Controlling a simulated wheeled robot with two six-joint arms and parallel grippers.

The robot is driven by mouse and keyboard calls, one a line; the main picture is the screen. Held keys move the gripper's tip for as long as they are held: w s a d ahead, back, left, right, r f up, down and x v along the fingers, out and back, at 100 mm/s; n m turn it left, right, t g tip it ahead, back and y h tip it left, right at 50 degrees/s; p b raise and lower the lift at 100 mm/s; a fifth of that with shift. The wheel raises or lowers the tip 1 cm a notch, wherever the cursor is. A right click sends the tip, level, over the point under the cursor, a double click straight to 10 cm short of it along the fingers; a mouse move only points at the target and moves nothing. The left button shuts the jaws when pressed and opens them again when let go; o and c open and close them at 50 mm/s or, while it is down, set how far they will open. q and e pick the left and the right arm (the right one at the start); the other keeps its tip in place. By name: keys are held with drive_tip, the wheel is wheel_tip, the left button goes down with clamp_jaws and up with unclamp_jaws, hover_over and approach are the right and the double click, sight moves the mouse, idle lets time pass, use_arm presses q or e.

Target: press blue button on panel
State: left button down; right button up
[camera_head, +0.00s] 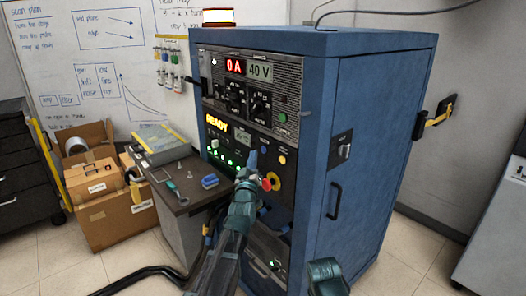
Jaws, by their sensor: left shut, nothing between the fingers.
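The panel (224,161) is the front face of a tall blue cabinet (374,130). The blue button (263,149) is a small round knob on its lower half, left of a yellow button (282,159). My left gripper (252,157) is shut and empty.
A red knob on a yellow base (268,184) is close below the left gripper. A dark side table (185,196) holds a tool and a blue item left of the arm. Boxes (110,214) stand further left. Open floor lies right of the cabinet.

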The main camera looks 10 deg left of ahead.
use_arm(q)
drive_tip(key=shift+s+a, duration=0.6)
drive_tip(key=shift+s, duration=0.2)
drive_tip(key=shift+s+a, duration=0.6)
drive_tip(key=shift+s, duration=0.2)
drive_tip(key=s+d+f+m+g+h, duration=0.1)
drive_tip(key=s+d+f+m+g, duration=0.1)
drive_tip(key=s+f+g, duration=0.45)
drive_tip(key=s+d+f+m+g, duration=0.1)
drive_tip(key=s+f+g, duration=0.3)
drive_tip(key=f, duration=0.6)
drive_tip(key=s+d+f+m+g+h, duration=0.1)
drive_tip(key=s+d+f+m+g, duration=0.1)
drive_tip(key=s+f+g, duration=0.55)
drive_tip(key=s+d+f+m+g, duration=0.15)
drive_tip(key=s+f, duration=0.25)
drive_tip(key=s, duration=0.6)
drive_tip(key=s+d+r+m+g+y+p, duration=0.1)
drive_tip(key=s+d+r+m+p, duration=0.3)
drive_tip(key=d+r+p, duration=0.6)
drive_tip(key=shift+s+d+r+g+y+p, duration=0.35)
drive_tip(key=shift+s+r+g+p, duration=0.35)
drive_tip(key=shift+s+p, duration=0.25)
